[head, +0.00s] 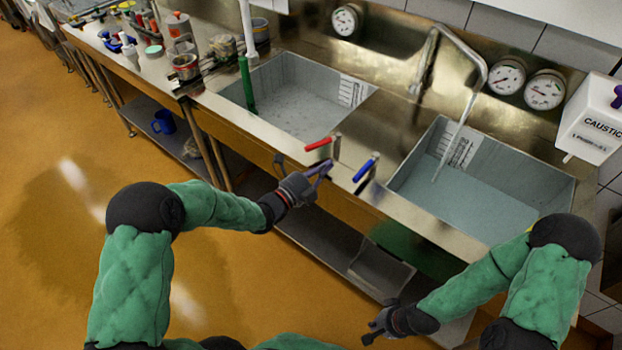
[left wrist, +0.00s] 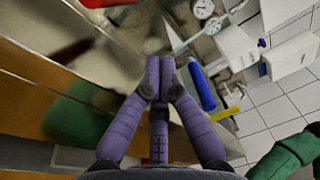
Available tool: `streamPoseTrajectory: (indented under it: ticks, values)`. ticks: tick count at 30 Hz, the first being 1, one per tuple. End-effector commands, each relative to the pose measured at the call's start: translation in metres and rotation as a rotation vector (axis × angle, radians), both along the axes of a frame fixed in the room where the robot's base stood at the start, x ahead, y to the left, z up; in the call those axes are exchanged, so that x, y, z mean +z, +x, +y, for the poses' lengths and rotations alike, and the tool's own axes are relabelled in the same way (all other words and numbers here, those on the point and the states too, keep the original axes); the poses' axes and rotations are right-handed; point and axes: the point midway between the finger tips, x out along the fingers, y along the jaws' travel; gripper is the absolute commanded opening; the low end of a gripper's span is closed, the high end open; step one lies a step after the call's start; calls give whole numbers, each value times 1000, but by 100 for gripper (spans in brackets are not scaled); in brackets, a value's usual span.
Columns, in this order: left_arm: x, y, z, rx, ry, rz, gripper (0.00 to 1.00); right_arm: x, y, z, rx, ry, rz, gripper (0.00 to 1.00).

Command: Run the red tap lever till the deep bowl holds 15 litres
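The red tap lever (head: 319,144) stands on the sink's front rim and points left; red also shows at the top of the left wrist view (left wrist: 105,3). The blue lever (head: 366,168) is to its right, and also in the left wrist view (left wrist: 201,88). My left gripper (head: 322,170) is just in front of the rim, below and between the levers; its purple fingers (left wrist: 167,75) are together with nothing visible between them. Water runs from the spout (head: 482,85) into the right bowl (head: 555,185), whose inner wall has a scale (head: 462,150). My right gripper (head: 374,330) is low, its fingers unclear.
The left bowl (head: 270,75) holds a green upright pipe (head: 246,84) and has its own scale (head: 352,92). Dials (head: 507,76) are on the back wall. A caustic dispenser (head: 592,120) hangs at right. Jars and tools crowd the left counter. The floor in front is open.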

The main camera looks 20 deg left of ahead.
Motion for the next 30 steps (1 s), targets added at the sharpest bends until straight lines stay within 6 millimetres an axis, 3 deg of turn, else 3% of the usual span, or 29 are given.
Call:
streamPoseTrajectory:
  ticks: [6,12,24,30]
  values:
    - [5,19,23,3,0,-1,0,-8,0,0,0,0,0,0]
    - [8,25,29,1,0,0,0,-9,0,0,0,0,0,0]
    - [8,25,31,0,-1,0,0,-9,0,0,0,0,0,0]
    - [7,13,42,-18,1,0,0,-12,0,0,0,0,0,0]
